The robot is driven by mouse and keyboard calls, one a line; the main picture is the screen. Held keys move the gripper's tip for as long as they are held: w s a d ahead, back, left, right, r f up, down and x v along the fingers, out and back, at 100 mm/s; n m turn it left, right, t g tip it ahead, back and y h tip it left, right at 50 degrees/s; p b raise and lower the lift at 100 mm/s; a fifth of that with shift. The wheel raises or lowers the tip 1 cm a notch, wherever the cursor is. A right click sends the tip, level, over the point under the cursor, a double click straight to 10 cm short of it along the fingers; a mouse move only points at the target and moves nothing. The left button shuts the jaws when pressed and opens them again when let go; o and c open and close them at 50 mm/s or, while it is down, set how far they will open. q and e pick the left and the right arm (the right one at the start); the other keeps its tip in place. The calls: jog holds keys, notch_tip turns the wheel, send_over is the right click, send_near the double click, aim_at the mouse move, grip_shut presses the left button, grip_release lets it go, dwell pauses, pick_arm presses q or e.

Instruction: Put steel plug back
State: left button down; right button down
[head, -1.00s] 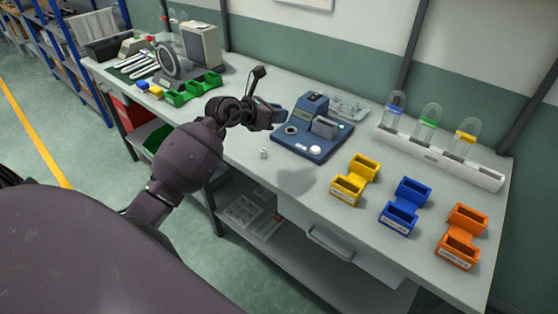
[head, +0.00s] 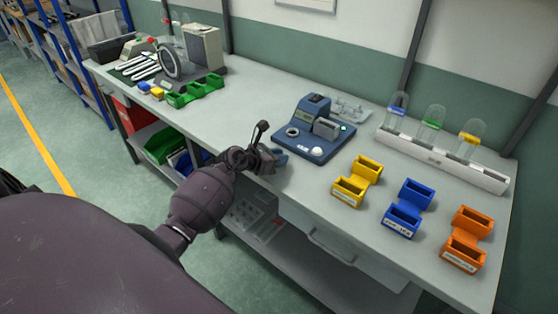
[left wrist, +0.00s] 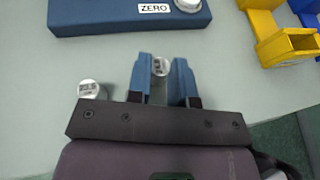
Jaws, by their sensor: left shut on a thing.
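My left gripper (head: 275,157) is low over the bench, in front of the blue instrument. In the left wrist view its two blue fingers (left wrist: 163,72) are shut on a small steel plug (left wrist: 161,66), whose round marked top shows between the tips. A second, similar steel plug (left wrist: 89,88) shows left of the fingers, partly behind the gripper body. Neither plug shows clearly in the head view, where the gripper covers that spot. The blue instrument (head: 310,149) has a grey block on it; its ZERO label shows in the left wrist view (left wrist: 154,8). My right gripper is out of view.
Yellow (head: 347,192), blue (head: 402,221) and orange (head: 463,253) bins stand to the right. A white rack (head: 440,162) with glass domes stands behind. Green bins (head: 177,99) are at the left. The bench's front edge is near my arm.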

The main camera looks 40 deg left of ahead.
pick_arm(q)
jog(key=shift+f, duration=0.4)
jog(key=shift+f, duration=0.2)
jog(key=c, duration=1)
grip_release()
jog(key=shift+r, duration=0.1)
